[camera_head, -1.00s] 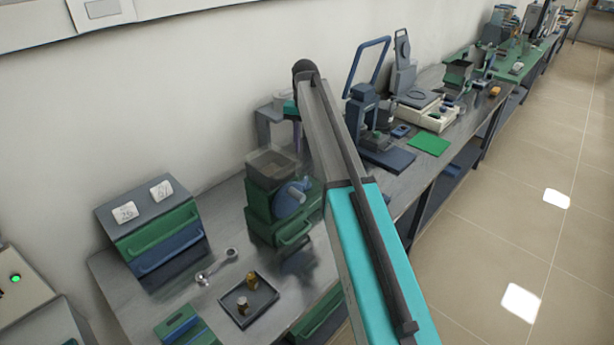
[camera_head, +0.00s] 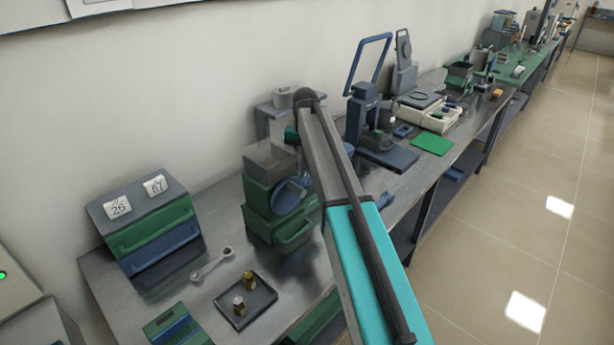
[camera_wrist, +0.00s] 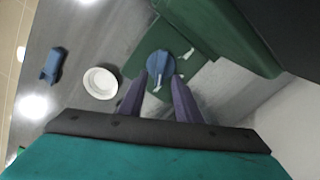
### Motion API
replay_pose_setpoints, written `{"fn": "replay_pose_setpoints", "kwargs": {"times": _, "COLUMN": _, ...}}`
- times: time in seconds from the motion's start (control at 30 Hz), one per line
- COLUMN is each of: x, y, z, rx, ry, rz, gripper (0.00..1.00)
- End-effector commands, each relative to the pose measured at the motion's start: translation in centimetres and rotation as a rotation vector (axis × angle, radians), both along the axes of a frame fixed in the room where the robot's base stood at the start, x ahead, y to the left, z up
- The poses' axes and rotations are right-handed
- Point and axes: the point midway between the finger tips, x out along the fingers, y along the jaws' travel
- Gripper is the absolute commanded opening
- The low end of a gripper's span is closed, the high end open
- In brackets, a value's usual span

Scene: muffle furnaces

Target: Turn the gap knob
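The green machine (camera_head: 280,205) with a grey hopper (camera_head: 271,158) stands on the bench, left of my arm in the head view. A blue round wheel (camera_head: 292,194) is on its side. In the wrist view a blue round knob (camera_wrist: 158,60) with a pale mark sits on a green base (camera_wrist: 197,57); it looks like the gap knob. My gripper (camera_wrist: 160,76) is open, with one finger on each side of the knob's near part. I cannot tell whether the fingers touch it. In the head view my gripper is hidden behind my arm.
A white dish (camera_wrist: 100,83) and a small blue object (camera_wrist: 53,66) lie left of the fingers. The floor (camera_head: 530,200) on the right is clear.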

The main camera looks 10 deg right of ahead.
Motion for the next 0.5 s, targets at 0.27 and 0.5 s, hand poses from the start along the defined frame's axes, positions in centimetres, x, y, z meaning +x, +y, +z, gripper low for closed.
{"fn": "replay_pose_setpoints", "kwargs": {"times": 0.27, "x": -0.01, "y": -0.06, "z": -1.59, "rx": 0.0, "ry": 0.0, "rz": -0.001, "gripper": 0.3}}
{"fn": "replay_pose_setpoints", "kwargs": {"times": 0.5, "x": 0.01, "y": -0.1, "z": -1.61, "rx": 0.0, "ry": 0.0, "rz": -0.001, "gripper": 0.3}}
